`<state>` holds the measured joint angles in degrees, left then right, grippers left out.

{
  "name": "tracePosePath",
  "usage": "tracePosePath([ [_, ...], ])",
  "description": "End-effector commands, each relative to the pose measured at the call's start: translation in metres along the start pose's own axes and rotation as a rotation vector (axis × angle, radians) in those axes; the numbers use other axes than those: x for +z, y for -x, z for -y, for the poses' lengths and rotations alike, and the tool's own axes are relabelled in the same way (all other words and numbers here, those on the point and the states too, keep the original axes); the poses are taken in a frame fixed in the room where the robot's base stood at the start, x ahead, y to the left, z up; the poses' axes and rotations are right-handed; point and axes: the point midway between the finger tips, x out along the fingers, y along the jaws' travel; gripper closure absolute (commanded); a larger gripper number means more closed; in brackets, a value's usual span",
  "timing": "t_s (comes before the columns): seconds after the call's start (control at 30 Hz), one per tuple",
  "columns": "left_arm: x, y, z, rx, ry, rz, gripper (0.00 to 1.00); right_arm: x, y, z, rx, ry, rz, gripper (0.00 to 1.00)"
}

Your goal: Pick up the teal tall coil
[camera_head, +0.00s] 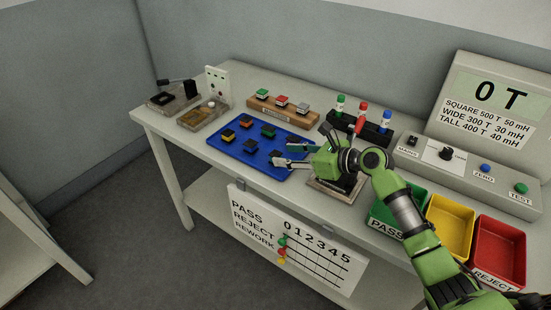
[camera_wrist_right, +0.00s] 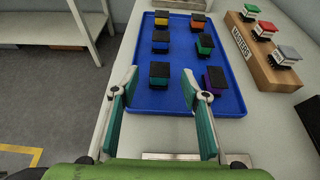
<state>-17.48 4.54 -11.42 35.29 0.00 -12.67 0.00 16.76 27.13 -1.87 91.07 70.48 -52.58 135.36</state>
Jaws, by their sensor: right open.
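The coils are black-topped blocks on the blue tray (camera_wrist_right: 183,104). In the wrist view, a green-teal coil (camera_wrist_right: 160,76) stands at the near left, straight ahead between my right fingertips. Another teal-looking coil (camera_wrist_right: 205,45) stands farther back in the right row; I cannot tell for sure which is the tall teal one. My right gripper (camera_head: 282,154) is open and empty at the tray's right end, its fingers (camera_wrist_right: 161,72) pointing along the tray. In the head view, the gripper partly hides the near coils. My left gripper is not in view.
A purple coil (camera_wrist_right: 216,80) stands close to my right-hand finger in the wrist view. A wooden masters block (camera_head: 284,108) stands behind the tray. Green, yellow (camera_head: 450,226) and red bins stand at the right. The table's front edge lies close to the tray.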

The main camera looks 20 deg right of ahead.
Motion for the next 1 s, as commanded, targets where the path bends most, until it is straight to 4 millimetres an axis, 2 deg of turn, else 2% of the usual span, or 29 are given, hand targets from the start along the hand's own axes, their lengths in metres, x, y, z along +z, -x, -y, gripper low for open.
tracePosePath([
  [0.07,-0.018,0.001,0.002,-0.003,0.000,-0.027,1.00,0.000,-0.009,0.000,0.001,-0.002,0.000,0.58],
  [0.17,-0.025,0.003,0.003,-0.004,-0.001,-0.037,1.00,0.000,-0.025,0.000,0.002,-0.002,0.000,0.58],
  [0.33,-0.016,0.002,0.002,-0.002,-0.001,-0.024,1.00,-0.001,-0.046,0.000,0.002,-0.001,0.000,0.58],
  [0.63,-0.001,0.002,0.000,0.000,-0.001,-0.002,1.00,-0.002,-0.050,0.000,0.001,0.000,0.000,0.58],
  [0.8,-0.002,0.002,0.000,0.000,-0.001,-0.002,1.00,-0.002,-0.050,0.000,0.001,0.000,-0.001,1.00],
  [1.0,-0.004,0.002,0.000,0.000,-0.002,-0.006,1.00,-0.002,-0.049,0.000,0.001,0.000,0.000,1.00],
])
